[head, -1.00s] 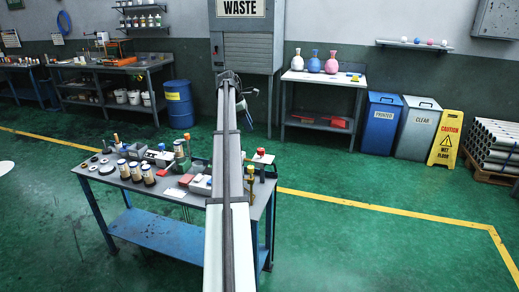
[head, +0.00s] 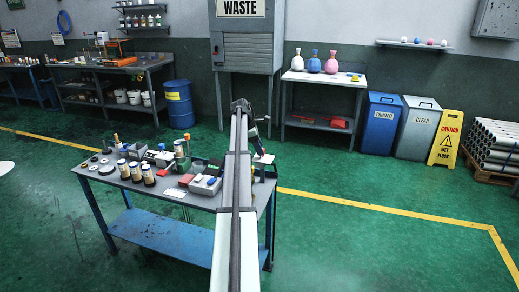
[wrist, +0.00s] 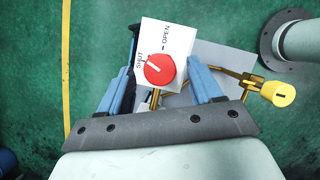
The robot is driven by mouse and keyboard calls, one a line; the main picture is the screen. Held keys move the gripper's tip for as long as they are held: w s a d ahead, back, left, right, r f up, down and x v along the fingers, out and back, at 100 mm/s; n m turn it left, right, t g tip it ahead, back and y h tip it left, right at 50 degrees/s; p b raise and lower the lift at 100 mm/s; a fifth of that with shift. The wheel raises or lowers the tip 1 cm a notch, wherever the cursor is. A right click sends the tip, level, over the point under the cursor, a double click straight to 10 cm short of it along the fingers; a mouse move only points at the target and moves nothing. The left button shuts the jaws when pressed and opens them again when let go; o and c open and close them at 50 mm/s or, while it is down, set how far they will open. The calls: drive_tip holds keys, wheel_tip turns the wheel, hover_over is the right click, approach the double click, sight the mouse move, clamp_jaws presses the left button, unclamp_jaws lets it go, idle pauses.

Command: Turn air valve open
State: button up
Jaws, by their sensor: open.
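The air valve shows in the wrist view as a round red knob (wrist: 160,70) on a white plate (wrist: 151,38) lettered SHUT and OPEN. The white line on the knob points toward the SHUT side. My gripper (wrist: 165,66) is open, with one blue finger on each side of the knob. I cannot tell whether either finger touches it. In the head view the white plate (head: 264,158) shows at the right end of the workbench, partly hidden by my arm, and the red knob cannot be made out.
A yellow knob (wrist: 279,94) on a brass stem stands just right of the right finger. A grey post with a flange (wrist: 291,38) is at upper right. The workbench (head: 143,199) holds several jars, blocks and small devices left of my arm.

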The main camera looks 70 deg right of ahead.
drive_tip(key=shift+s+d+f, duration=0.1)
drive_tip(key=shift+s+f, duration=0.1)
drive_tip(key=shift+f, duration=0.25)
drive_tip(key=shift+c, duration=0.3)
drive_tip(key=c, duration=1)
drive_tip(key=shift+m, duration=0.4)
drive_tip(key=m, duration=0.1)
drive_tip(key=m+y, duration=0.1)
drive_tip(key=m, duration=0.1)
drive_tip(key=m+y, duration=0.1)
drive_tip(key=shift+d+m, duration=0.25)
drive_tip(key=shift+m, duration=0.05)
drive_tip(key=m+y, duration=0.1)
drive_tip(key=m, duration=0.2)
drive_tip(key=m+y, duration=0.1)
drive_tip(key=m, duration=0.2)
drive_tip(key=shift+t, duration=0.3)
drive_tip(key=shift+m+y, duration=0.3)
